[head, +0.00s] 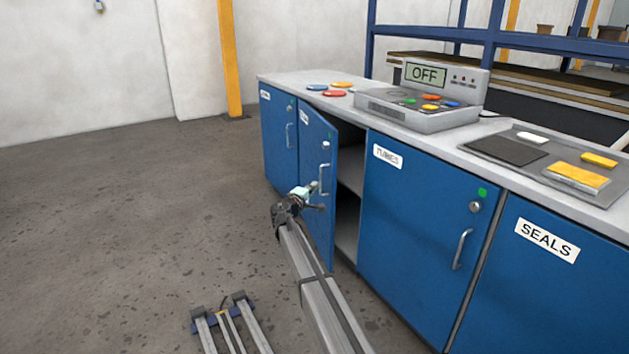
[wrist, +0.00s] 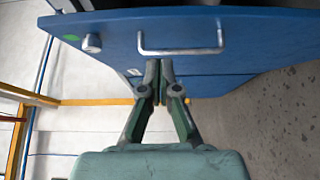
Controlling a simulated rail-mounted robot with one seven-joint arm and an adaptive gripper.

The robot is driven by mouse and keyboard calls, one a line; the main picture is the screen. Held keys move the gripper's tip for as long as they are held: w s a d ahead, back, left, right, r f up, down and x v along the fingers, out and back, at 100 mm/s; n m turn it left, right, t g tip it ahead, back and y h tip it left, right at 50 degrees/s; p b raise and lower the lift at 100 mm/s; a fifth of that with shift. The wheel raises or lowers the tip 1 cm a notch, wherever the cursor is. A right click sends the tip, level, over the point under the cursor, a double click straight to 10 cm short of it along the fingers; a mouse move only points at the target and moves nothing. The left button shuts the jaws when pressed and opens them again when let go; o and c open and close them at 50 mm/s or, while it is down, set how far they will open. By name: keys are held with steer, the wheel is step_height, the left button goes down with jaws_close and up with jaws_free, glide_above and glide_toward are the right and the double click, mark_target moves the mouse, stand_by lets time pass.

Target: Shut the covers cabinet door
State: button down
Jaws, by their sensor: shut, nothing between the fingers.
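The open blue cabinet door (head: 318,215) is second from the left in the head view and stands ajar, with a dark gap and shelves on its right. Its label is too small to read. It has a metal handle (head: 324,180), a round knob and a green mark. In the wrist view the door (wrist: 115,30) fills the top, with its handle (wrist: 181,51) above the fingers. My gripper (head: 316,188) is shut and empty, just in front of the door near the handle; it also shows in the wrist view (wrist: 159,66). I cannot tell whether the fingertips touch the door.
Shut doors stand on both sides: a blue door at the far left (head: 279,140), TUBES (head: 410,215) and SEALS (head: 560,285). The counter above holds a device reading OFF (head: 425,105), coloured discs and a tray (head: 540,160). The floor at left (head: 130,220) is clear.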

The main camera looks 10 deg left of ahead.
mark_target(329, 173)
steer(key=b+x, duration=0.2)
steer(key=x, duration=0.8)
